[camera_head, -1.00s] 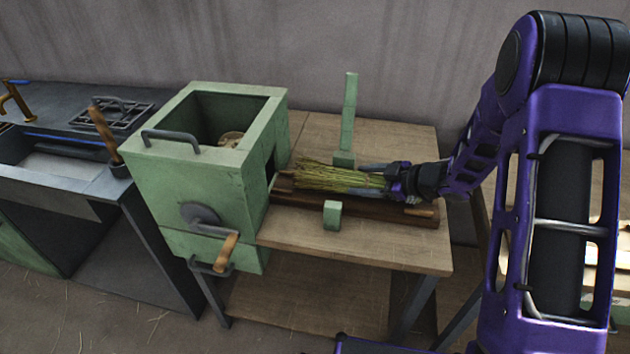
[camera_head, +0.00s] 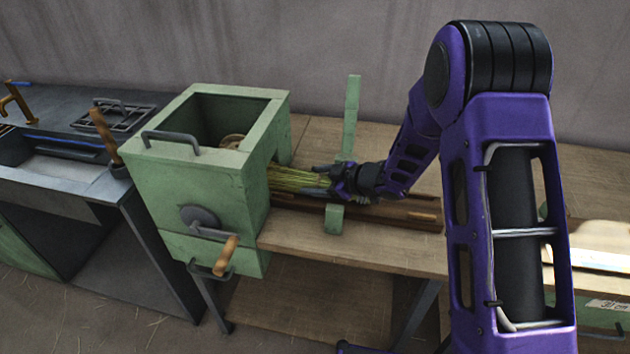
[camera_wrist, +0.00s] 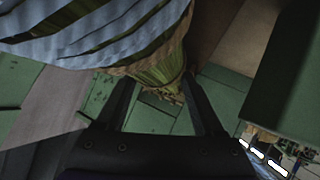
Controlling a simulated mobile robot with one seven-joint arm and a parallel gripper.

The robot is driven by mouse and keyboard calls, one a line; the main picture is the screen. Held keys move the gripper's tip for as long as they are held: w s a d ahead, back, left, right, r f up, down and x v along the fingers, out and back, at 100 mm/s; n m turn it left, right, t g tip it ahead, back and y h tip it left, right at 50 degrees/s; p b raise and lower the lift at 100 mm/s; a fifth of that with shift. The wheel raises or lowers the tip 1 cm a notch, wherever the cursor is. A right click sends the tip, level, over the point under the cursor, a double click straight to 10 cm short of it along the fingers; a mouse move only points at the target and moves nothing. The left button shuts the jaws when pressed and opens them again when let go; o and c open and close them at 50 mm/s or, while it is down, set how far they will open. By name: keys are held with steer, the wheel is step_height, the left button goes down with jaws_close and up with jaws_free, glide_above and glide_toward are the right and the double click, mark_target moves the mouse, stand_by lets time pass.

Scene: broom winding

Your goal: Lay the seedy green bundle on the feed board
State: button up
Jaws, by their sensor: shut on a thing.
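The seedy green bundle (camera_head: 291,180) is a sheaf of yellow-green stalks, held roughly level over the brown feed board (camera_head: 398,212). Its left end reaches the side opening of the green box machine (camera_head: 196,185) and is hidden there. My gripper (camera_head: 335,181) is shut on the bundle's right end. In the wrist view the bundle (camera_wrist: 160,65) lies between my fingers (camera_wrist: 158,105), and a striped pale blue and green surface covers the upper left. I cannot tell whether the bundle touches the board.
A green upright post (camera_head: 351,115) stands just behind my gripper, and a short green block (camera_head: 333,219) stands in front of the board. A crank with a wooden handle (camera_head: 226,255) sticks out of the machine's front. The wooden table (camera_head: 370,254) is clear at the front.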

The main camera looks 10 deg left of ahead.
steer(key=shift+f, duration=0.2)
steer(key=o, duration=1.4)
steer(key=shift+r, duration=0.1)
steer(key=shift+r, duration=0.3)
steer(key=p+v, duration=0.1)
steer(key=v, duration=1.1)
steer(key=shift+f+p, duration=0.1)
steer(key=shift+p, duration=0.25)
